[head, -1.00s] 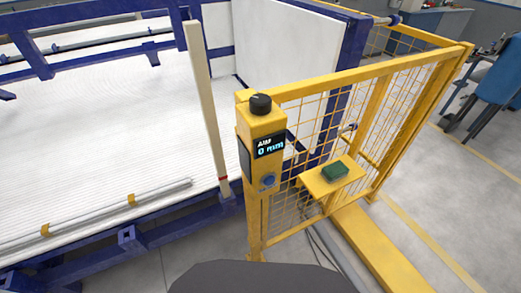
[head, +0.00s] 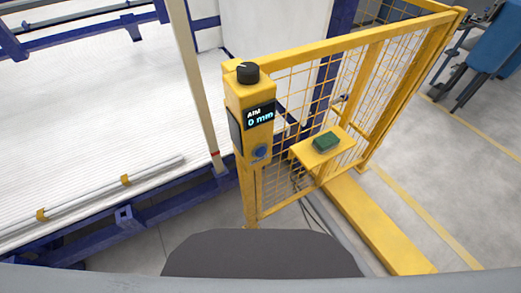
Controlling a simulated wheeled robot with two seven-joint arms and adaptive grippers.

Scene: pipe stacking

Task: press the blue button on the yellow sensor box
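The yellow sensor box (head: 251,92) stands upright on a yellow post at the corner of the fence, near the middle of the head view. It has a black knob (head: 247,72) on top and a dark display (head: 260,116) reading "AIM 0 mm". The round blue button (head: 260,152) is on its front face, below the display. Nothing covers the button. Neither of my grippers shows in the head view.
A yellow mesh fence (head: 350,90) runs back to the right. A green block (head: 326,141) lies on a small yellow shelf (head: 312,158) beside the box. A white table with a blue frame (head: 125,220) fills the left. Open floor (head: 450,200) lies right.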

